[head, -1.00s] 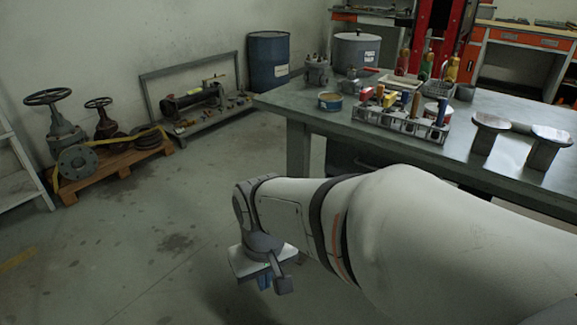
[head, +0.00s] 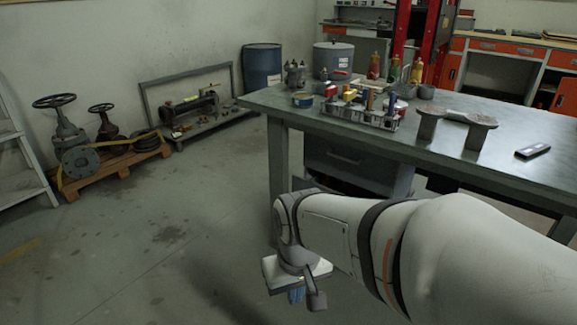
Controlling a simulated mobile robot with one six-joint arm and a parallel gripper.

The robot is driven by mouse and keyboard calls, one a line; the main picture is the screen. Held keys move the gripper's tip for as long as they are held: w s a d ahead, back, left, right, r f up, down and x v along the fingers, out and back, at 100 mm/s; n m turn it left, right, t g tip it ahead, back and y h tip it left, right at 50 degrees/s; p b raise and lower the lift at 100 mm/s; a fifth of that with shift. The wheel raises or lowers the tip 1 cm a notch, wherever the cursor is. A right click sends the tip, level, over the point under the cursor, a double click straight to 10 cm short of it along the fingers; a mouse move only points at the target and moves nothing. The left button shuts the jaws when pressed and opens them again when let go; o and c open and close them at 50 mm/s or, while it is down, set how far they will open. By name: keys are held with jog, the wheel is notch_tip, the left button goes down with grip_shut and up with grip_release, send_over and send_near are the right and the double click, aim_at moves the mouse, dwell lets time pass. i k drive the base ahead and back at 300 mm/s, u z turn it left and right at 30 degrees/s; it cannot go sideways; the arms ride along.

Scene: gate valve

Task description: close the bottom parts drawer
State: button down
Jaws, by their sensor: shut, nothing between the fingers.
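A dark grey drawer unit (head: 352,158) hangs under the near side of the workbench. Its upper front with a handle shows. The lower part is dark and partly hidden behind my arm, so I cannot tell how far the bottom drawer stands out. My gripper (head: 303,297) points down in front of and below the unit, over the floor near the bottom of the picture. It is shut and empty, apart from the drawer unit as far as I can see.
The workbench (head: 500,165) carries a parts rack (head: 360,112), cans, bottles and a grey metal bracket. Its left leg (head: 278,160) stands close behind my wrist. A pallet with valves (head: 110,160) is far left. The floor (head: 170,230) at left is clear.

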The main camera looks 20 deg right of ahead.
aim_at(298, 183)
jog(key=z, duration=0.15)
jog(key=i, duration=1)
jog(key=z, duration=0.05)
